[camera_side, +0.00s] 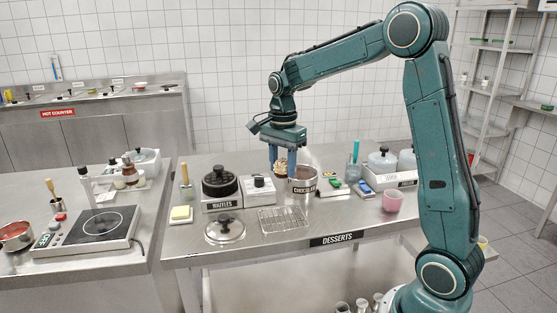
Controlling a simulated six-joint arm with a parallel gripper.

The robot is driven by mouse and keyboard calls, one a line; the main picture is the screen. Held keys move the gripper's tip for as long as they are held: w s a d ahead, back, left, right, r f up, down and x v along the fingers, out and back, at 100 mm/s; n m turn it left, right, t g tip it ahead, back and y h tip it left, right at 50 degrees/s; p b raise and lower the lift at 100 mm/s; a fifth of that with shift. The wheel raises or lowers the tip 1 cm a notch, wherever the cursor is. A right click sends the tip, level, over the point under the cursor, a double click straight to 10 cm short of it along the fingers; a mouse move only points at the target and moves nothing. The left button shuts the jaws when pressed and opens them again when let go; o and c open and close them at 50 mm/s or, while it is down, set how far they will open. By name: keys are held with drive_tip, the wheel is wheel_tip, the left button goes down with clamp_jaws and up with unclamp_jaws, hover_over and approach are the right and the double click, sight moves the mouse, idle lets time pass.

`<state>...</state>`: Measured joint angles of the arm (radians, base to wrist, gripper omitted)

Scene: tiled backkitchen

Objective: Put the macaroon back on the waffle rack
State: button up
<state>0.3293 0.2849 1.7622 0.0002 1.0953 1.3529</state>
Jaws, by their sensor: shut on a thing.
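My gripper (282,166) points straight down above the desserts table, behind the wire rack. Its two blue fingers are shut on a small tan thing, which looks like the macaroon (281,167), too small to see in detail. The waffle rack (284,219), a wire grid, lies near the table's front edge and looks empty. The gripper is higher and farther back than the rack. The right finger is close to the left side of the chocolate pot (302,187); I cannot tell whether they touch.
The waffle iron (220,184) and a white control box (258,188) stand behind and left of the rack. A pot lid (225,229) lies left of it. A pink cup (392,201) stands to the right. The DESSERTS sign (337,239) marks the front edge.

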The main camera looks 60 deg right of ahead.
hover_over(282, 218)
wheel_tip(282, 218, down, 9)
drive_tip(key=shift+f, duration=0.1)
drive_tip(key=shift+f, duration=2)
drive_tip(key=shift+f, duration=0.1)
drive_tip(key=o, duration=0.9)
drive_tip(key=shift+o, duration=0.3)
wheel_tip(282, 218, up, 12)
drive_tip(key=shift+r, duration=0.1)
